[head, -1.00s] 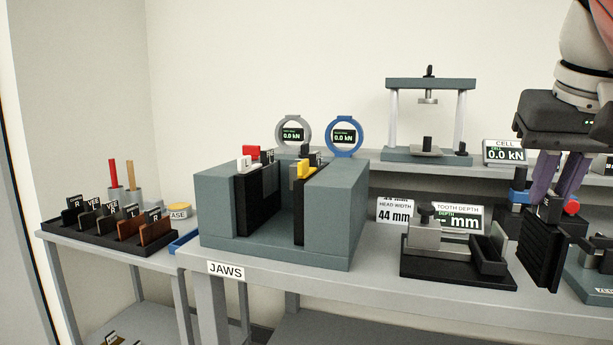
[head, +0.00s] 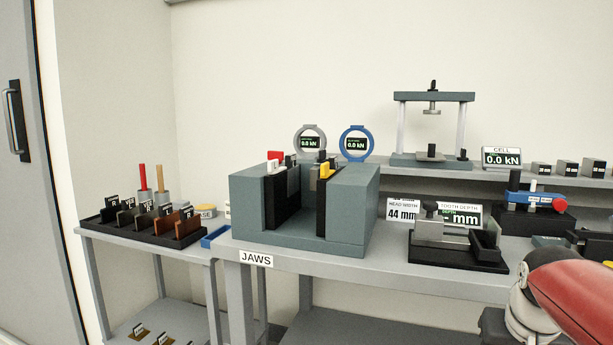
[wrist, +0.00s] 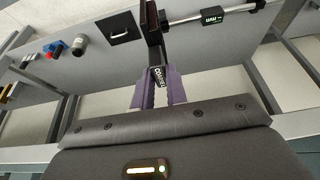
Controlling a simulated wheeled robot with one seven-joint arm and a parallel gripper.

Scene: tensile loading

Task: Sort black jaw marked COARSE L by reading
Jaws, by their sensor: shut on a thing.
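In the wrist view, my gripper (wrist: 156,78) has its purple fingers shut on a black jaw (wrist: 153,45). The jaw's white-lettered face lies between the fingertips; the word looks like COARSE, but the side letter is not readable. In the head view the fingers and held jaw are out of sight; only a red arm link of mine shows at lower right. A black rack (head: 100,234) at left holds several dark and brown jaws with R or L tags. The grey jaw block (head: 252,208), above the JAWS label, holds black jaws with red, white and yellow tabs.
A blue tray (head: 214,236) lies beside the rack. The tooth-depth fixture (head: 450,250) stands on the right bench, its display showing dashes. A press frame (head: 434,96) and a CELL readout (head: 501,157) are on the shelf behind. Bench legs and rails surround my gripper.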

